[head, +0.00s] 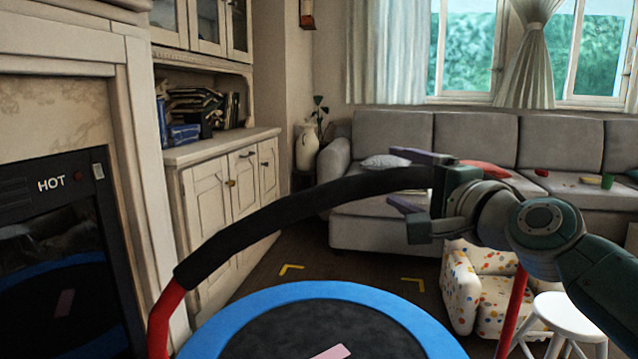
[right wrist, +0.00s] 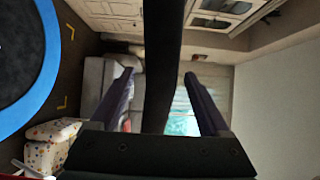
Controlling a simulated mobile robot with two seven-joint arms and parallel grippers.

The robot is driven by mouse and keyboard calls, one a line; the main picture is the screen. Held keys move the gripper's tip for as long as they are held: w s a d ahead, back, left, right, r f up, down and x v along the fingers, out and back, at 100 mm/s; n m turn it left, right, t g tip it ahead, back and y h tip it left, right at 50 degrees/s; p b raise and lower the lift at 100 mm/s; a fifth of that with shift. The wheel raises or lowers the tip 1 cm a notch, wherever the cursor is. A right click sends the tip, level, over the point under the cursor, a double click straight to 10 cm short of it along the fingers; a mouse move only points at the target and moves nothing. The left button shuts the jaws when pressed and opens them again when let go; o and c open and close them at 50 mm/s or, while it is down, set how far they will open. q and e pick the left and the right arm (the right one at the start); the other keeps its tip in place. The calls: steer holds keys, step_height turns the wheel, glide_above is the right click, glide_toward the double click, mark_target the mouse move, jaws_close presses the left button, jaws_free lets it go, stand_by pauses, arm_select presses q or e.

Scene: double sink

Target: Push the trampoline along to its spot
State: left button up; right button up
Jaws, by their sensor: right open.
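The trampoline has a blue rim (head: 310,291), a dark mat and a handle of red posts joined by a curved black padded bar (head: 300,203). My right gripper (head: 390,176) is open, with its purple fingers on either side of the bar near its right end. In the right wrist view the black bar (right wrist: 163,60) passes between the open fingers; contact is unclear. Yellow corner marks, a left one (head: 291,268) and a right one (head: 413,283), lie on the dark floor beyond the rim. My left gripper is out of view.
A grey sofa (head: 380,225) stands beyond the marks, under the window. A spotted armchair (head: 462,290) and a white stool (head: 566,315) stand at right. A cabinet (head: 208,195) and fireplace (head: 60,220) line the left. A pink piece (head: 332,352) lies on the mat.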

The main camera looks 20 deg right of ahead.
jaws_close()
stand_by(0.7)
stand_by(0.7)
